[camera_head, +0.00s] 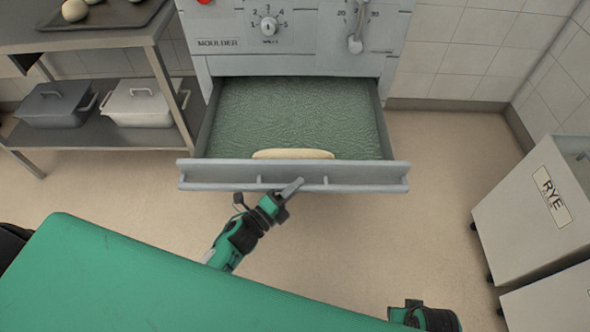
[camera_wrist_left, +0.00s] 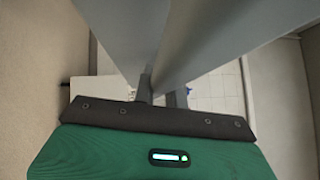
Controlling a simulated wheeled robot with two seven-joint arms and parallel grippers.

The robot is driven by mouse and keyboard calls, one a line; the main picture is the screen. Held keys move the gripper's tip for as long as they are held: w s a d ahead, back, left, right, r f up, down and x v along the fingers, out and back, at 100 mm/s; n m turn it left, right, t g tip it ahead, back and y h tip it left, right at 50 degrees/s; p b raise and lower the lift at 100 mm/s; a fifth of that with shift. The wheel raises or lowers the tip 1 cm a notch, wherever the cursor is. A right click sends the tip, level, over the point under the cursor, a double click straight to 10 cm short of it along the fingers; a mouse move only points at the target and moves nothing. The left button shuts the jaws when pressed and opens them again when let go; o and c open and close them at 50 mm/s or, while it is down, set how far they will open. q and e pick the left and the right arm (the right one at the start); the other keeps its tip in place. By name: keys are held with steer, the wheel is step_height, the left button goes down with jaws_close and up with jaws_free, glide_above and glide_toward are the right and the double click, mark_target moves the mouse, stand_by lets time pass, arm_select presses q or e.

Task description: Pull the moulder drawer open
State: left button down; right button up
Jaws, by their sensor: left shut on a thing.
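The moulder (camera_head: 220,44) stands at the top centre of the head view. Its drawer (camera_head: 225,172) is pulled out toward me and shows a green textured floor. A pale dough piece (camera_head: 293,154) lies inside against the front panel. A bar handle (camera_head: 350,188) runs along the drawer front. My right gripper is not in view; only a part of my right arm shows at the bottom.
A metal rack (camera_head: 100,38) at the left holds a dark tray with dough balls, a dark lidded tub (camera_head: 55,105) and a white lidded tub (camera_head: 140,105). A bin labelled RYE (camera_head: 530,205) stands at the right. The floor between drawer and bin is clear.

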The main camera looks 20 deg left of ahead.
arm_select(q)
steer(key=shift+s+d, duration=0.25)
steer(key=shift+s, duration=0.7)
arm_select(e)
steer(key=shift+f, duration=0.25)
arm_select(q)
steer(key=c, duration=1.5)
jaws_free()
steer(key=shift+o, duration=0.2)
